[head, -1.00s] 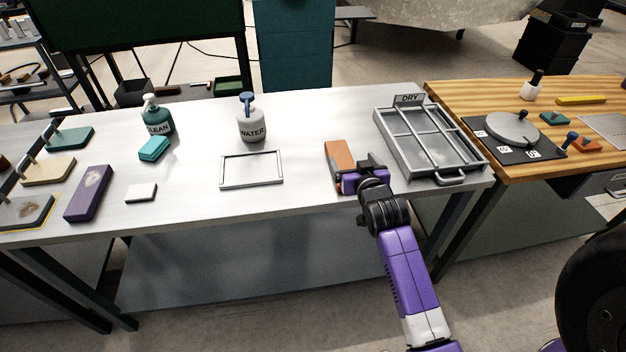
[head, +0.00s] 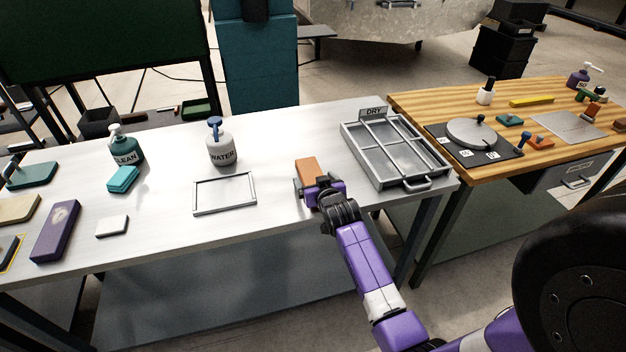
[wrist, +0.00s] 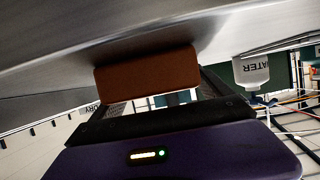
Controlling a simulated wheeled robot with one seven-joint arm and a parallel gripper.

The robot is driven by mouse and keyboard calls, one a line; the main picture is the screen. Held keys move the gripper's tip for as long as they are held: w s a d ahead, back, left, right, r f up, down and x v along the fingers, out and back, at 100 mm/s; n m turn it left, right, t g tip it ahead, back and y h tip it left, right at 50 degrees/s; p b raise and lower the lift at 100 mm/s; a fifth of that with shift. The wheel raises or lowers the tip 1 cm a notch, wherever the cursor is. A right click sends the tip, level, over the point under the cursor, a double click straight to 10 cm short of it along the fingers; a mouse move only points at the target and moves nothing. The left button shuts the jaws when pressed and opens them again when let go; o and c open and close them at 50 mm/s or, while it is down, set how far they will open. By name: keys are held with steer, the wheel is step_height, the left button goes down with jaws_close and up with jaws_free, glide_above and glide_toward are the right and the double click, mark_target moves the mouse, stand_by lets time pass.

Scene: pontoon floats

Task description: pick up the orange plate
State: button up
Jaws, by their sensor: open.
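The block also shows in the wrist view (wrist: 148,70), just beyond the dark gripper part. My gripper hides the block's near end in the head view. The orange plate does not show in the wrist view.
A DRY rack (head: 395,150) stands on the white table, between my gripper and the wooden table (head: 470,177). A metal frame (head: 224,193) lies left of my gripper.

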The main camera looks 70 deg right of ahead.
steer(key=shift+c, duration=0.2)
steer(key=c, duration=1.4)
steer(key=shift+c, duration=0.3)
steer(key=shift+r, duration=0.1)
